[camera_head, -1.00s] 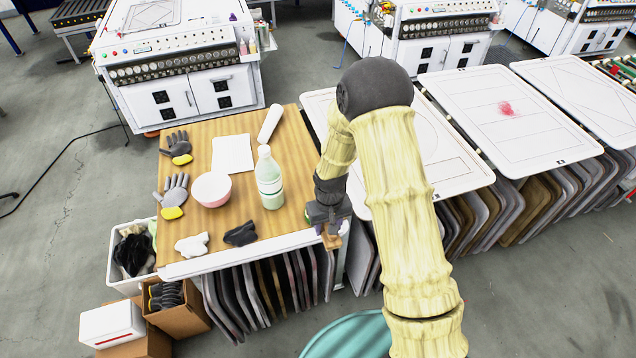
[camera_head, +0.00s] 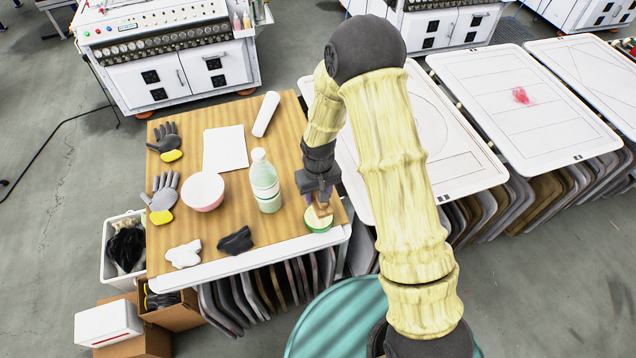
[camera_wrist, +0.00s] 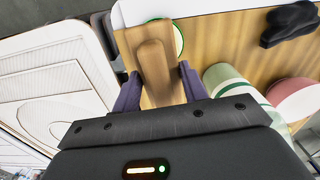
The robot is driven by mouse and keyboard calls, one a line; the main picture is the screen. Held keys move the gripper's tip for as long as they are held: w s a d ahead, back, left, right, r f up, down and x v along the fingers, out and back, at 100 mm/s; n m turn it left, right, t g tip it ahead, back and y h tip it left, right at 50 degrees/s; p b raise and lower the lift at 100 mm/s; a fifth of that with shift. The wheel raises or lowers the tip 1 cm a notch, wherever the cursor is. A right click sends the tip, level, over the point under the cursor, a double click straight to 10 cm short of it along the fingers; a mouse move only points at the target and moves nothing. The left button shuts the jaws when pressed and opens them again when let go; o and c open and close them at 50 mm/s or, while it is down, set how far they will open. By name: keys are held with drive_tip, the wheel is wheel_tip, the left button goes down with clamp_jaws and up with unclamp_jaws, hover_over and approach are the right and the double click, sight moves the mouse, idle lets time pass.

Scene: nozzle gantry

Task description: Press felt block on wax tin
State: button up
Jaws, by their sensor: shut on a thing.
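My gripper (camera_head: 319,197) is shut on the felt block (camera_head: 322,213), a small brown block. In the wrist view the block (camera_wrist: 154,68) sits between the two purple fingers of my gripper (camera_wrist: 157,85). The wax tin (camera_head: 317,223), round with a green rim and pale top, stands near the right front corner of the wooden table. The block is over the tin's top in the head view; I cannot tell whether they touch. In the wrist view the tin (camera_wrist: 178,40) is mostly hidden behind the block.
A bottle (camera_head: 265,182) with pale green contents stands left of my gripper. A pink-white bowl (camera_head: 203,190), a dark cloth (camera_head: 236,241), a white cloth (camera_head: 184,254), gloves (camera_head: 163,192) and a paper sheet (camera_head: 225,149) lie farther left. White panels (camera_head: 440,130) extend to the right.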

sight(319, 208)
drive_tip(key=shift+s, duration=0.1)
drive_tip(key=shift+f+b, duration=2.05)
drive_tip(key=shift+f, duration=0.9)
drive_tip(key=shift+f+b, duration=0.45)
drive_tip(key=shift+f, duration=0.15)
idle(0.6)
drive_tip(key=shift+r+p, duration=2.45)
drive_tip(key=shift+r, duration=1.15)
